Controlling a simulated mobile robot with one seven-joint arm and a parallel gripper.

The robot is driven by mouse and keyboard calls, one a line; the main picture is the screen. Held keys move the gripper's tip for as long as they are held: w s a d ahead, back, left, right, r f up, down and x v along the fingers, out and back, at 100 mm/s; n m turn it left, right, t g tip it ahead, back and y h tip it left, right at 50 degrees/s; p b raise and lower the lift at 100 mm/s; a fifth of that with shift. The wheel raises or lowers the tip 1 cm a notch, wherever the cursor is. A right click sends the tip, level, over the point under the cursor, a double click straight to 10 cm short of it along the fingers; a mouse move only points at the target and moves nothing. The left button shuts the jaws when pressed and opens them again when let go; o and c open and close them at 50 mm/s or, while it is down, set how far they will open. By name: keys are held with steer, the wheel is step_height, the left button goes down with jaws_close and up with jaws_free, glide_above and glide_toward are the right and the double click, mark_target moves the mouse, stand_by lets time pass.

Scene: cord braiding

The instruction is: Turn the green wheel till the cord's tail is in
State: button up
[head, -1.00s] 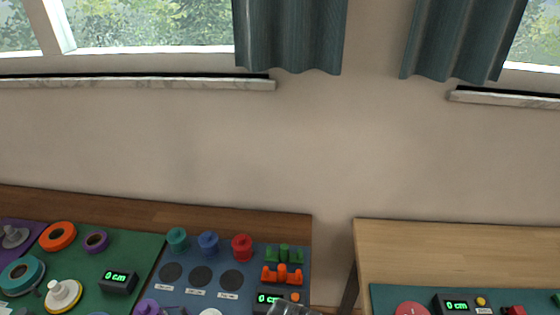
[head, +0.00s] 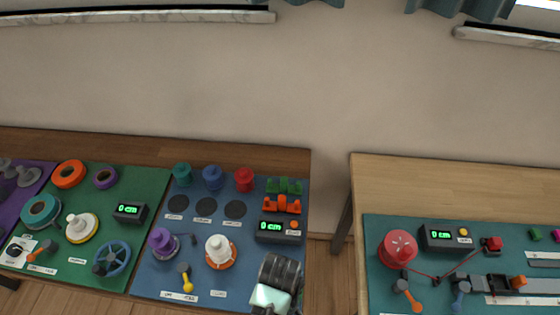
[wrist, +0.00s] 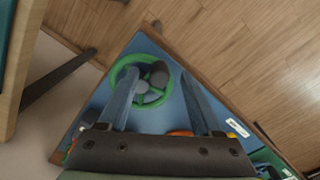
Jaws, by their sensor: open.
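The green wheel (wrist: 141,99) lies on a blue mat in the wrist view, with a dark knob-like part (wrist: 158,73) at its upper right. My gripper (wrist: 158,76) is open and empty; its two fingers are either side of part of the wheel, and the left finger covers part of its rim. I cannot tell whether they touch it. In the head view my arm's end (head: 270,297) is over the front right corner of the blue mat (head: 205,293), and the wheel is hidden there. The cord's tail cannot be made out near the wheel.
The blue mat holds a purple spool (head: 162,243), a white-topped spool (head: 219,250), a yellow-ended lever (head: 186,280) and a display (head: 279,229) reading 0 cm. A blue wheel (head: 113,258) sits on the green mat. A gap separates the right table (head: 440,180).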

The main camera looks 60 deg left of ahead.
steer(key=shift+f, duration=0.9)
jaws_close()
